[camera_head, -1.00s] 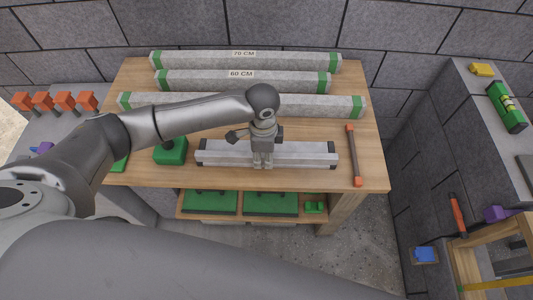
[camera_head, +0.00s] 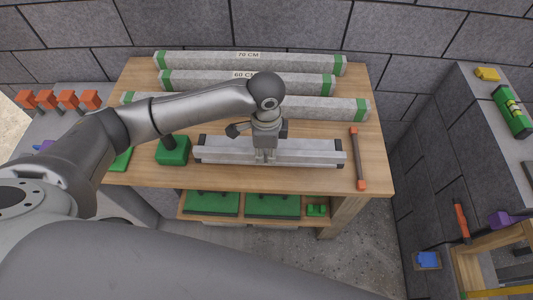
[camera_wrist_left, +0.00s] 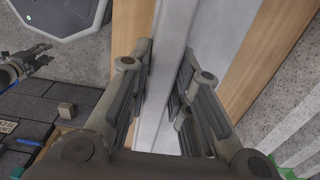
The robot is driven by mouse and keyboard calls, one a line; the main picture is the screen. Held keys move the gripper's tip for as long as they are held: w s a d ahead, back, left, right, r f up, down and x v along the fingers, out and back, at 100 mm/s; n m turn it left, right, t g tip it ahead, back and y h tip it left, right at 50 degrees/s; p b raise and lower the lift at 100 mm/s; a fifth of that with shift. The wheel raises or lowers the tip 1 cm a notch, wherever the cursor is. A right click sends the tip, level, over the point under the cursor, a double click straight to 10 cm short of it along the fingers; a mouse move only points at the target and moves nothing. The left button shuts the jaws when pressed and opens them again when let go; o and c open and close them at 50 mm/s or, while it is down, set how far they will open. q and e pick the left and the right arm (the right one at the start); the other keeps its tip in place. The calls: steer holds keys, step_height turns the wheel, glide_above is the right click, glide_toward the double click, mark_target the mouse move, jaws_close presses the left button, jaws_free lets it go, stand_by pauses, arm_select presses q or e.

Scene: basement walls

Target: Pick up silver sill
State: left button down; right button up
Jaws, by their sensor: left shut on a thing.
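The silver sill (camera_head: 310,153) is a long silver bar with dark end caps, lying lengthwise along the front part of the wooden table in the head view. My left gripper (camera_head: 266,158) comes down over its middle and is shut on it. In the left wrist view the sill (camera_wrist_left: 172,70) runs between the two fingers (camera_wrist_left: 160,95), with wood showing on both sides. I cannot tell for sure whether the sill is clear of the tabletop.
Grey beams with green ends (camera_head: 250,64) lie behind the sill on the wooden table (camera_head: 375,178). A green block tool (camera_head: 172,152) stands close to its left end. An orange-ended rod (camera_head: 357,160) lies to its right. Green trays (camera_head: 212,203) sit on the lower shelf.

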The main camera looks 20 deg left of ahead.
arm_select(q)
steer(key=s+d+r, duration=0.3)
steer(key=s+r, duration=0.5)
steer(key=s, duration=0.4)
steer(key=shift+s+r, duration=0.3)
steer(key=shift+r, duration=0.05)
steer(key=c, duration=2.1)
jaws_free()
jaws_close()
